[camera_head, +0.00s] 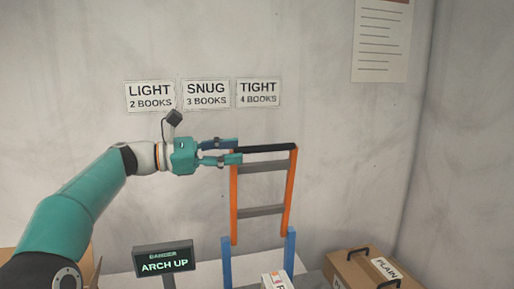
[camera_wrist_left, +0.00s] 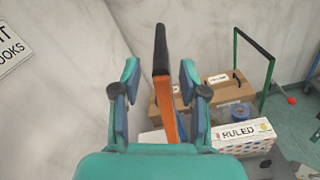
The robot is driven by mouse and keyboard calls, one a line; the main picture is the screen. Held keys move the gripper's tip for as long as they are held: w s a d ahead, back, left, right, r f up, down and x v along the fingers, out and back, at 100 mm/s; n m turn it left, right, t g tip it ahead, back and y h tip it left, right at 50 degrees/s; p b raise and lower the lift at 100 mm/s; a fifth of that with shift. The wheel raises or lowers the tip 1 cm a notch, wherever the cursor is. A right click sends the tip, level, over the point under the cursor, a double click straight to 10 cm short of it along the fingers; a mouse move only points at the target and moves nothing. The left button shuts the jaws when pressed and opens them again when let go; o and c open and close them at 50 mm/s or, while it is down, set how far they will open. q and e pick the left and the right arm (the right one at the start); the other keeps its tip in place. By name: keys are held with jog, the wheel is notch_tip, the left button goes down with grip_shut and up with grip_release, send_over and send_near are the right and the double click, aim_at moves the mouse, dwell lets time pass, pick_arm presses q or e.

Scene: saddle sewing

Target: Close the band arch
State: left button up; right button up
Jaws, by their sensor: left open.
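The band arch (camera_head: 290,190) stands raised, with orange side bars, grey crossbars and a black top bar (camera_head: 270,148). Its lower ends meet two blue posts (camera_head: 227,262). My left gripper (camera_head: 238,151) is open at the arch's upper left corner. In the left wrist view the orange side and black top of the arch (camera_wrist_left: 161,50) show between the two spread fingers (camera_wrist_left: 160,85), with gaps on both sides. A small display (camera_head: 165,261) reads "ARCH UP". My right gripper is not in view.
A brown box labelled PLAIN (camera_head: 350,268) stands at the lower right. A white box labelled RULED (camera_wrist_left: 262,128) and a green frame (camera_wrist_left: 270,72) show in the left wrist view. Wall signs read LIGHT (camera_head: 150,96), SNUG and TIGHT. The air right of the arch is clear.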

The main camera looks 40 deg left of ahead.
aim_at(258, 149)
pick_arm(q)
jog(key=p+x, duration=0.1)
jog(key=x, duration=0.5)
jog(key=shift+w+d, duration=0.2)
grip_shut()
